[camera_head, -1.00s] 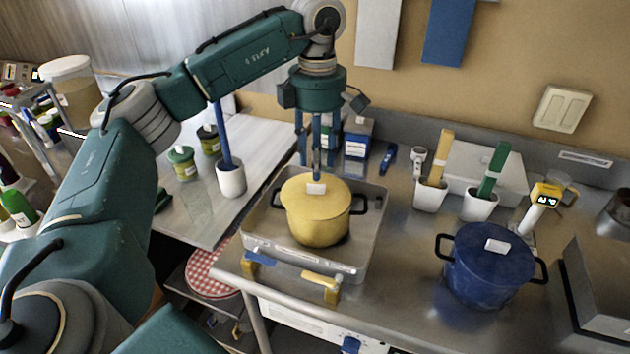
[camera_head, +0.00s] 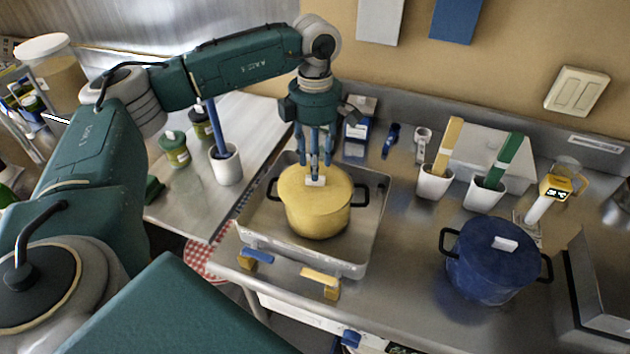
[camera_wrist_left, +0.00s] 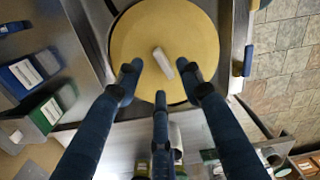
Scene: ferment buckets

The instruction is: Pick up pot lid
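The yellow pot (camera_head: 318,222) stands in a metal tray. Its yellow lid (camera_head: 335,188) has a white handle (camera_head: 315,182) and lies on the pot. In the left wrist view the round lid (camera_wrist_left: 140,32) and its handle (camera_wrist_left: 163,62) show from above. My left gripper (camera_head: 315,172) points down over the lid, with its fingertips close to the handle. In the left wrist view its fingers (camera_wrist_left: 160,76) are spread, with the handle between and slightly beyond the tips. I cannot tell whether they touch it. My right gripper is not in view.
The metal tray (camera_head: 368,245) surrounds the yellow pot. A blue lidded pot (camera_head: 490,270) stands to the right on the steel counter (camera_head: 405,285). White holders with a yellow (camera_head: 448,145) and a green-handled tool (camera_head: 505,160) stand behind. A white cup (camera_head: 226,165) with a blue tool is at left.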

